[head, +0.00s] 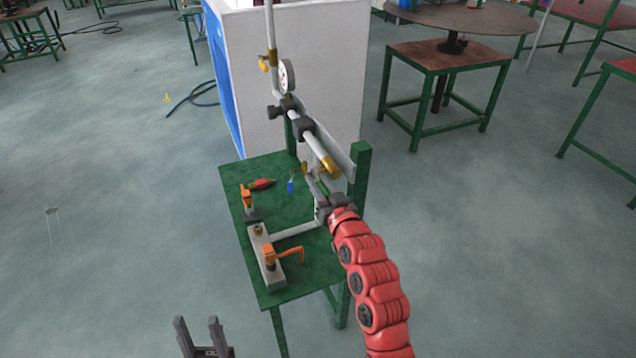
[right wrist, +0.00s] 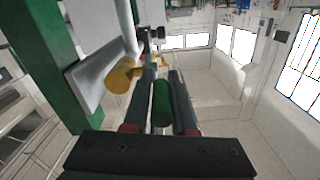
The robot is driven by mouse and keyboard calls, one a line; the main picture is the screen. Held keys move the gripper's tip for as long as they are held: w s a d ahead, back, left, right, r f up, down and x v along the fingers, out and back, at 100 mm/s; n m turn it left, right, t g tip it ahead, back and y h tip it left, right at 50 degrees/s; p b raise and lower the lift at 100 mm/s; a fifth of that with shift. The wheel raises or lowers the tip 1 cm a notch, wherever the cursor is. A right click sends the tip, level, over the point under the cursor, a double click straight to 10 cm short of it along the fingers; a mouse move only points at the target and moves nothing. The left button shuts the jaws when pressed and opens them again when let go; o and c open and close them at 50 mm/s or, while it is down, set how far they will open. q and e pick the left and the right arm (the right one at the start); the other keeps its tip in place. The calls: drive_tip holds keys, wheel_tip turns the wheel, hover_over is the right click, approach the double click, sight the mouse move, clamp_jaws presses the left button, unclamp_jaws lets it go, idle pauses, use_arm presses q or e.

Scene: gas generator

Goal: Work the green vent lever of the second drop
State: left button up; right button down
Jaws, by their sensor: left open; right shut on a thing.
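The green vent lever (right wrist: 162,103) shows in the right wrist view as a dark green rounded bar between the two fingers of my right gripper (right wrist: 165,95). The gripper is shut on it. In the head view my right gripper (head: 312,185) is at the lower end of the grey pipe assembly, beside its brass cap (head: 330,169); the lever is too small to make out surely there. The brass cap also shows in the right wrist view (right wrist: 122,75), left of the fingers. My left gripper (head: 205,336) is open and empty, low in the head view, away from the table.
The green table (head: 230,180) carries a grey block (head: 263,256) with orange-handled valves (head: 283,253), a red-handled tool (head: 262,184) and a small blue item (head: 291,187). A pressure gauge (head: 287,76) sits on the pipe. A white cabinet (head: 300,60) stands behind.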

drive_tip(key=shift+a, duration=0.1)
drive_tip(key=shift+f+b, duration=0.25)
drive_tip(key=shift+b, duration=0.3)
drive_tip(key=t+b, duration=0.2)
drive_tip(key=b, duration=0.6)
drive_tip(key=f+t+y+b, duration=0.1)
drive_tip(key=t+b, duration=0.1)
drive_tip(key=b, duration=0.6)
drive_tip(key=f+t+y+b, duration=0.1)
drive_tip(key=t+b, duration=0.1)
drive_tip(key=b, duration=0.6)
drive_tip(key=shift+w+a+t, duration=0.1)
drive_tip(key=shift+w+t, duration=0.2)
drive_tip(key=shift+w, duration=0.05)
drive_tip(key=c, duration=0.8)
unclamp_jaws()
drive_tip(key=shift+o, duration=0.2)
